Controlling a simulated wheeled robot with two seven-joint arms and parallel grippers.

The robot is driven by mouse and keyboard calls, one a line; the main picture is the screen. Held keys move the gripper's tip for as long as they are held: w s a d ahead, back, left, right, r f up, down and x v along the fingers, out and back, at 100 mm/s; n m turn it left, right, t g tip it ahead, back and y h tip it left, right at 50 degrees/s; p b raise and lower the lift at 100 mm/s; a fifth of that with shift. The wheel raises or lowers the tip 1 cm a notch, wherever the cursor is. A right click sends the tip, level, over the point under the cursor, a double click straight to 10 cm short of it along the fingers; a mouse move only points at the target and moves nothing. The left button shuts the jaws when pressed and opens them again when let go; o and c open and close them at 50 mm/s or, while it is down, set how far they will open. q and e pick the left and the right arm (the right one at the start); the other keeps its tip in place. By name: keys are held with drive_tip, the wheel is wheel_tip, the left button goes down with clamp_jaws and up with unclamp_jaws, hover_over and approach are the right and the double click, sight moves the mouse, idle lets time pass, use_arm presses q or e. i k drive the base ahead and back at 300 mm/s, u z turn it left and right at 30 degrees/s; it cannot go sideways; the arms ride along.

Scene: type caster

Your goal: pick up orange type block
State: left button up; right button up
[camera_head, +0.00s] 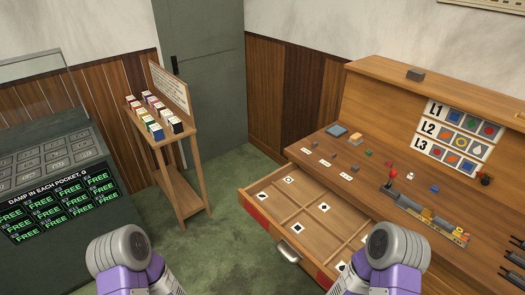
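A small orange-tan block (355,140) sits on the wooden desk top (330,155), behind the open drawer. It is small, and I cannot tell for sure that it is the orange type block. Another yellow-orange piece (427,214) sits at the grey metal rail (405,203) near the desk's front edge. Several other small blocks lie about the desk, among them a green block (368,153) and a blue block (434,188). Only links of my two arms show at the bottom edge; neither gripper is in view.
An open drawer (286,206) with square compartments and symbol cards juts out from the desk. A chart (456,130) with rows L1 to L3 is on the desk's back panel. A wooden stand (181,194) with small boxes and a grey pocket case (50,165) are left. Green floor is clear between.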

sight(465, 236)
drive_tip(key=u, duration=0.35)
drive_tip(key=k, duration=0.3)
drive_tip(key=z, duration=1.1)
drive_tip(key=i, duration=0.2)
drive_tip(key=z, duration=0.95)
